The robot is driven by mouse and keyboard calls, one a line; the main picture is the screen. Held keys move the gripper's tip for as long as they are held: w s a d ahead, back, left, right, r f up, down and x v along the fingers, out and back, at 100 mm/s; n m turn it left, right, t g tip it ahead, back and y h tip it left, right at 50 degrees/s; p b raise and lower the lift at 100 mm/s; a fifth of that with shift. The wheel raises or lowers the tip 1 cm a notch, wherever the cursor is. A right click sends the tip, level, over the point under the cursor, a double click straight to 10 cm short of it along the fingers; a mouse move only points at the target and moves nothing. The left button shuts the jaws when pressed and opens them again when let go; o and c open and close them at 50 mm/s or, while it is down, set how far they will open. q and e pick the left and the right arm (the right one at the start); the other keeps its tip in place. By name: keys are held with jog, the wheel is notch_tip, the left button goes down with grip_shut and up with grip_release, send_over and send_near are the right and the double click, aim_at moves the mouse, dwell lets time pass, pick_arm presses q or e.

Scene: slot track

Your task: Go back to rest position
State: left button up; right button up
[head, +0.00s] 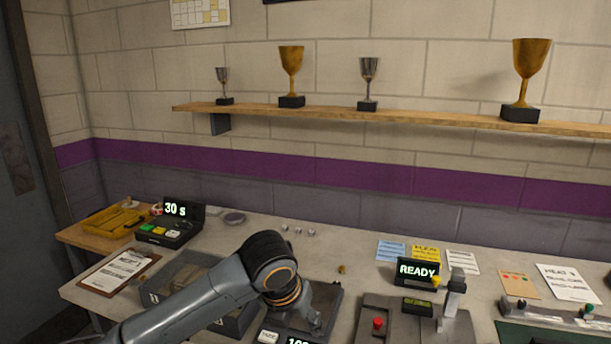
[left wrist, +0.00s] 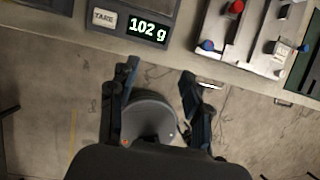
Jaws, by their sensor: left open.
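My left arm comes in from the lower left of the head view, over a dark bin. My left gripper shows in the left wrist view (left wrist: 160,78) with its two dark fingers apart and nothing between them. The fingers point at the front edge of the bench, with floor below. A scale (left wrist: 133,8) at the top of that view reads 102 g. In the head view the arm partly hides the scale. My right gripper is in neither view.
A dark bin (head: 166,263), a clipboard (head: 119,271) and a 30 s timer (head: 168,235) are on the left. A READY display (head: 418,270) and a red-button fixture (head: 375,326) are on the right. A wall shelf (head: 430,117) holds several trophies.

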pick_arm(q)
jog(key=s+f+n+h, duration=0.3)
jog(key=s+f+n, duration=0.9)
jog(key=n, duration=0.5)
jog(key=s+a+f+n+y, duration=0.2)
jog(key=s+a+f+n, duration=0.3)
jog(key=s+a+n, duration=0.45)
jog(key=s+a+f+n+y, duration=0.3)
jog(key=s+a+f+n, duration=0.1)
jog(key=s+a+n, duration=0.55)
notch_tip(320, 180, down, 27)
jog(key=n+g, duration=0.1)
jog(key=g, duration=0.1)
jog(key=s+a+f+g, duration=0.1)
jog(key=s+a+f, duration=0.2)
jog(key=s+f, duration=1.2)
jog(key=shift+s+f, duration=0.35)
jog(key=shift+s, duration=0.25)
